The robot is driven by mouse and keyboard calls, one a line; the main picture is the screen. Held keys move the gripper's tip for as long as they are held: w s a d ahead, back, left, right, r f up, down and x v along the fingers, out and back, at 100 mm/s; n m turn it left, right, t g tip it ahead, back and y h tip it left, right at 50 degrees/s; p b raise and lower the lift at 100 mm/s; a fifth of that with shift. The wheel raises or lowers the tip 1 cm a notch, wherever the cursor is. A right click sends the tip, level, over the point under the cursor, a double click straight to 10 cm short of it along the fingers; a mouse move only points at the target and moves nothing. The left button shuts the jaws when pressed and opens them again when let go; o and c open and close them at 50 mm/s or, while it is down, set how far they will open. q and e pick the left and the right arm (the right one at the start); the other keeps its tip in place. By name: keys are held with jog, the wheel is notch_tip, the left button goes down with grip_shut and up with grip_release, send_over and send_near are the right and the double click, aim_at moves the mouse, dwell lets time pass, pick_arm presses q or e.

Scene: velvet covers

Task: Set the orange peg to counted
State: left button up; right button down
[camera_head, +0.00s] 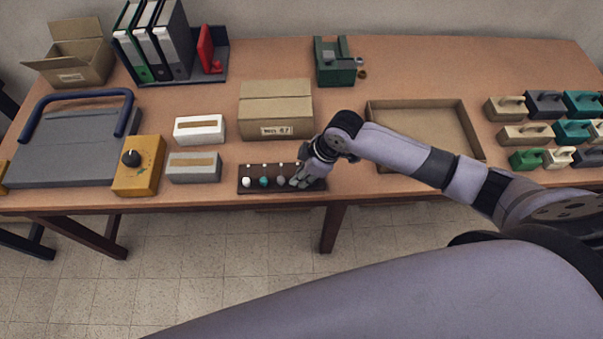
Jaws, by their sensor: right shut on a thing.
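A dark peg board (244,178) lies at the table's front edge. A white peg (246,182), a teal peg (263,182) and a grey peg (281,181) stand along its front row. Small pale marks run along its back edge. My right gripper (298,183) is down over the right part of the board, just right of the grey peg, and is shut on a peg that its fingers hide. I see no orange peg; it may be under the gripper. My left gripper is not in view.
A closed carton (276,108) stands just behind the board. White (199,130) and grey (193,168) boxes and a yellow dial box (138,165) are to its left. A shallow tray (425,104) lies right, behind my right arm. Several handled blocks (545,104) fill the far right.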

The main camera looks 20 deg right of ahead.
aim_at(294, 169)
jog(key=shift+w, duration=0.1)
jog(key=w, duration=0.1)
jog(key=w+d+b, duration=0.1)
jog(key=w, duration=0.1)
jog(key=shift+w, duration=0.25)
jog(key=shift+w+d, duration=0.1)
jog(key=shift+w, duration=0.3)
jog(key=shift+s, duration=0.1)
jog(key=c, duration=1.5)
grip_release()
jog(key=shift+r, duration=0.1)
jog(key=v, duration=1.1)
jog(key=shift+s+d+r, duration=0.1)
jog(key=shift+d+r, duration=0.05)
jog(key=shift+r, duration=0.2)
